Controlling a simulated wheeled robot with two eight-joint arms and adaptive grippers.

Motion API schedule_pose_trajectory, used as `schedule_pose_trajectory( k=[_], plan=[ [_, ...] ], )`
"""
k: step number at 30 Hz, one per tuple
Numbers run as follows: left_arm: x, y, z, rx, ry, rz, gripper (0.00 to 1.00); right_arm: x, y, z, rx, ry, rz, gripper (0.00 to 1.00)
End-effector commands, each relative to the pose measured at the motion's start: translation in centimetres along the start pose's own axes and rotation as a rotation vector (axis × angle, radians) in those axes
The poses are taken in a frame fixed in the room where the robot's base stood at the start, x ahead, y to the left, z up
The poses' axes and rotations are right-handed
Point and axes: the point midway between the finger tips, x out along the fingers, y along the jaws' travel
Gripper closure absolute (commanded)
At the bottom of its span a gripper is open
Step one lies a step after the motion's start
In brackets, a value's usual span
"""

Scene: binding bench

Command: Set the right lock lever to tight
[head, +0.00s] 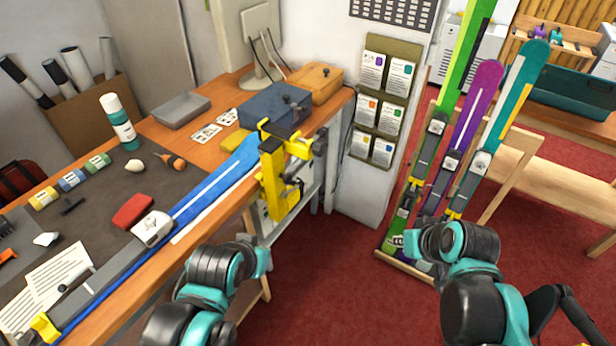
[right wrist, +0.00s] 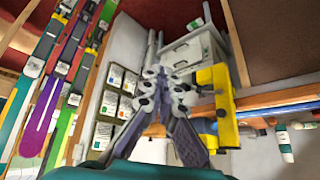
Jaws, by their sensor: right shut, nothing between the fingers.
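The yellow right vise (head: 272,178) stands at the bench's front edge, by the far end of the blue ski (head: 208,192). Dark parts (head: 318,143) stick out of its right side; I cannot tell which is the lock lever or how it is set. The vise also shows on the right in the right wrist view (right wrist: 222,105). My right gripper (right wrist: 163,78) is shut and empty, apart from the vise. In the head view my right gripper (head: 399,241) is small, in front of the ski rack. My left arm shows low in the head view, but its gripper does not.
Upright skis (head: 467,130) stand in a rack at the right. A card holder (head: 383,100) hangs on the wall panel. Red floor between bench and rack is open.

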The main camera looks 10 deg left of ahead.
Motion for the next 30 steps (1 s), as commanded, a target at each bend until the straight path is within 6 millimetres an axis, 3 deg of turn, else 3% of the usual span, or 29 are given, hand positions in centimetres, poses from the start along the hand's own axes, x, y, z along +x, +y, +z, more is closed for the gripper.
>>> schedule_pose_trajectory(
  k=[3, 15, 30],
  plan=[
    [-0.9, 0.0, -0.7, 0.0, 0.0, 0.0, 1.0, 0.7, -1.0, -3.3, -0.056, -0.001, -0.063, 1.0],
    [-3.1, 0.0, -2.2, 0.0, 0.0, 0.0, 1.0, 5.3, -4.3, -12.0, -0.254, 0.034, -0.277, 1.0],
    [-5.8, 0.0, -4.1, 0.0, 0.0, 0.0, 1.0, 13.4, -8.6, -19.3, -0.506, 0.172, -0.534, 1.0]
  ],
)
